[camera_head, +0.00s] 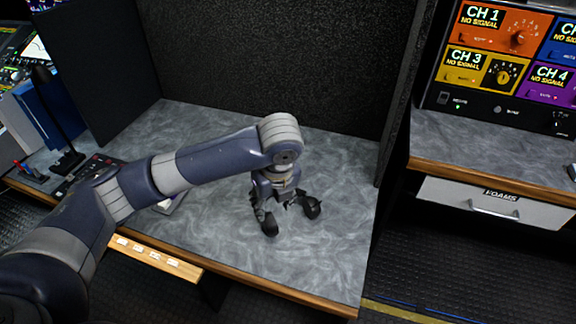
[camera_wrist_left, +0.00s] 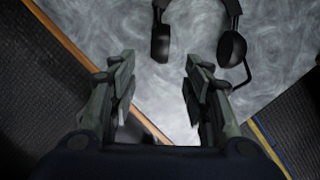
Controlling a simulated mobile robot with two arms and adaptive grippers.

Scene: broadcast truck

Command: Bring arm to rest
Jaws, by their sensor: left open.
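My left arm reaches in from the left over the grey marbled desk (camera_head: 325,250), its wrist bent down. My left gripper (camera_head: 279,198) points down above the desk. It is open, and in the left wrist view the jaws (camera_wrist_left: 158,75) stand apart with nothing between them. Black headphones (camera_head: 311,208) lie on the desk just beyond the fingers. Their two ear cups also show in the left wrist view (camera_wrist_left: 232,47), ahead of the fingertips and apart from them; the rest of the headband is cut off by the frame. My right gripper is not in view.
Dark panels (camera_head: 270,60) wall the desk bay at the back and sides. At left are a control panel (camera_head: 90,175) and a blue binder (camera_head: 50,110). A channel panel (camera_head: 505,60) and a drawer (camera_head: 495,203) stand at right. The desk's front right is clear.

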